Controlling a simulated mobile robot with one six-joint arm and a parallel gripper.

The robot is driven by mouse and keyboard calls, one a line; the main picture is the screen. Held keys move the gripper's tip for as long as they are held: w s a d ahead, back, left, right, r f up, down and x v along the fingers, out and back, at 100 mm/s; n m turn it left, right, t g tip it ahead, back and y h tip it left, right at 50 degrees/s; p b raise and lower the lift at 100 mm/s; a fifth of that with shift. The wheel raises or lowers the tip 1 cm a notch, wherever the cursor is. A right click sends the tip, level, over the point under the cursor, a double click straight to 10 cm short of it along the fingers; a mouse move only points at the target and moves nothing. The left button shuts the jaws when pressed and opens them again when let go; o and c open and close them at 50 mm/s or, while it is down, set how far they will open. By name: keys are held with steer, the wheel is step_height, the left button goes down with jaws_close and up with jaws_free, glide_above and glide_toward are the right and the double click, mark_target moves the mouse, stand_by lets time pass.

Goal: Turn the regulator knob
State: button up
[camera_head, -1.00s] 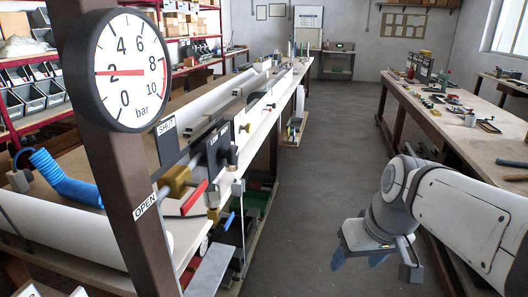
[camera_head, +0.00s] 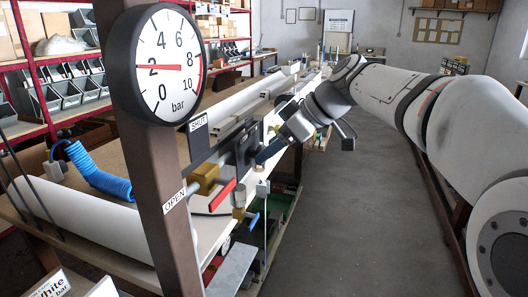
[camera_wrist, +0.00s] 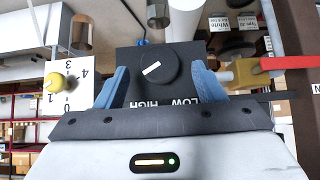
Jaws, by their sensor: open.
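In the wrist view the black round regulator knob (camera_wrist: 155,69) with a white pointer line sits on a dark panel marked LOW and HIGH, upside down here. The pointer line is slanted. My gripper (camera_wrist: 159,70) is open, one blue finger on each side of the knob; I cannot tell if they touch it. In the head view my gripper (camera_head: 277,143) reaches the dark regulator block (camera_head: 237,148) on the bench's aisle side, and the knob is hidden there. The gauge (camera_head: 158,65) shows its red needle at about 2 bar.
A red-handled valve (camera_head: 222,194) with a brass body is close to the regulator; its red lever (camera_wrist: 288,63) shows right of my fingers. A blue coiled hose (camera_head: 97,174) lies on the bench. The aisle floor is clear.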

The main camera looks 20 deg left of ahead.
steer(key=x, duration=0.2)
steer(key=shift+a+f, duration=0.25)
steer(key=shift+c, duration=0.5)
steer(key=c, duration=0.9)
steer(key=shift+o, duration=0.2)
